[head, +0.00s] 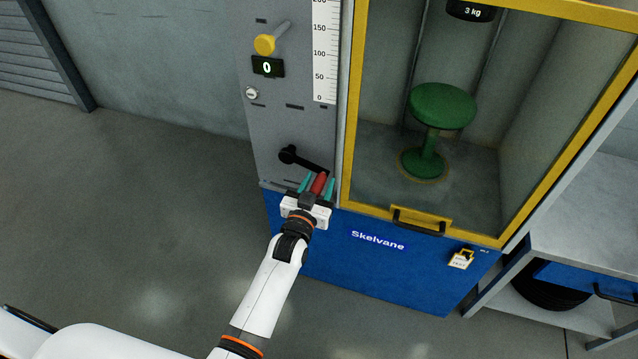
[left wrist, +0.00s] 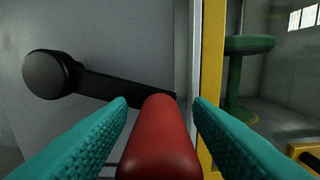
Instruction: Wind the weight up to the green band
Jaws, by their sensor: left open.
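The crank (head: 303,161) is a black arm on the grey panel, with a hub at its left end and a red handle (head: 318,184) at its right end. My left gripper (head: 318,185) is open, its teal fingers on either side of the red handle. In the left wrist view the handle (left wrist: 160,140) lies between the two fingers, with a gap visible near the tips. The black weight (head: 470,10), marked 3 kg, hangs at the top of the yellow-framed cabinet, cut off by the picture edge. My right gripper is not in view.
A green stool (head: 442,106) stands inside the cabinet below the weight. The floor at left is clear.

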